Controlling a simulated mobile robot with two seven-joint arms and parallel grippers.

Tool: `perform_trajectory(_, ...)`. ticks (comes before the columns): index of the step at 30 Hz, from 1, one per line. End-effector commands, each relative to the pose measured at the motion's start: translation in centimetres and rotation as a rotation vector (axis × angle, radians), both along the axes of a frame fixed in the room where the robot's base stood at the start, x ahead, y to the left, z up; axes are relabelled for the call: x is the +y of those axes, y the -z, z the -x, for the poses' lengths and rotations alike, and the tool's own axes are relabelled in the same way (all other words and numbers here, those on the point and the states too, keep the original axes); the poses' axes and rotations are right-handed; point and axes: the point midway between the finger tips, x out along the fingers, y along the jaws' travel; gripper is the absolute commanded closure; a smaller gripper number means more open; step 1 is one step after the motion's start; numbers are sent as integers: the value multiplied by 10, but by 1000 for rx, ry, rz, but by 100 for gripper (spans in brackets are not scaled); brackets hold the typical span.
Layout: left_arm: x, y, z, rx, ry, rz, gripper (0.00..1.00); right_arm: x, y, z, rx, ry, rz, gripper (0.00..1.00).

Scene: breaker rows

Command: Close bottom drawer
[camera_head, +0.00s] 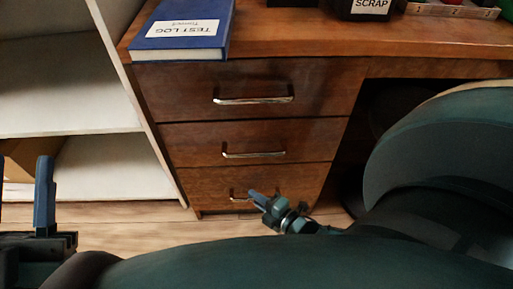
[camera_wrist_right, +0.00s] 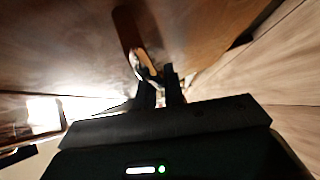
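The bottom drawer (camera_head: 290,181) is the lowest of the stacked brown wooden drawers in the head view. Its front looks about in line with the drawers above; I cannot tell whether a small gap is left. Its metal handle (camera_head: 238,193) is partly hidden by my right gripper (camera_head: 257,199), which is at the handle's right part. In the right wrist view, the dark fingers (camera_wrist_right: 160,85) are close together, their tips at a bright metal piece by the brown wood. Whether they grip it is unclear. My left gripper (camera_head: 22,185) is open and empty at the lower left.
The middle drawer (camera_head: 200,149) and top drawer (camera_head: 180,95) look shut. A blue test log book (camera_head: 183,45) lies on the wooden desk top (camera_head: 300,35). A white shelf unit (camera_head: 75,100) stands left. A dark chair (camera_head: 440,150) stands right. Wooden floor (camera_head: 120,216) shows below.

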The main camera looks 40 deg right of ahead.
Motion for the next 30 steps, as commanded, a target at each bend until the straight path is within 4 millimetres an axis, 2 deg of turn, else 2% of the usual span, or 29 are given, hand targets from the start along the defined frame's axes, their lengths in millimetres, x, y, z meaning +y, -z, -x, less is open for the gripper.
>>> perform_trajectory(10,-1,8,0,37,-2,5,64,-2,0,-3,3,6,0,100)
perform_trajectory(11,-1,8,0,37,-2,5,64,-2,1,-4,3,6,1,88)
perform_trajectory(13,-1,8,0,36,-2,6,64,-2,0,-3,2,6,0,82)
perform_trajectory(22,-1,5,0,31,-1,6,64,-2,-2,-1,-3,5,-2,80)
perform_trajectory(26,-1,0,-1,47,-1,7,64,-5,-5,14,1,4,-1,80)
perform_trajectory(30,-2,24,1,201,-4,19,64,-11,-9,43,8,3,0,80)
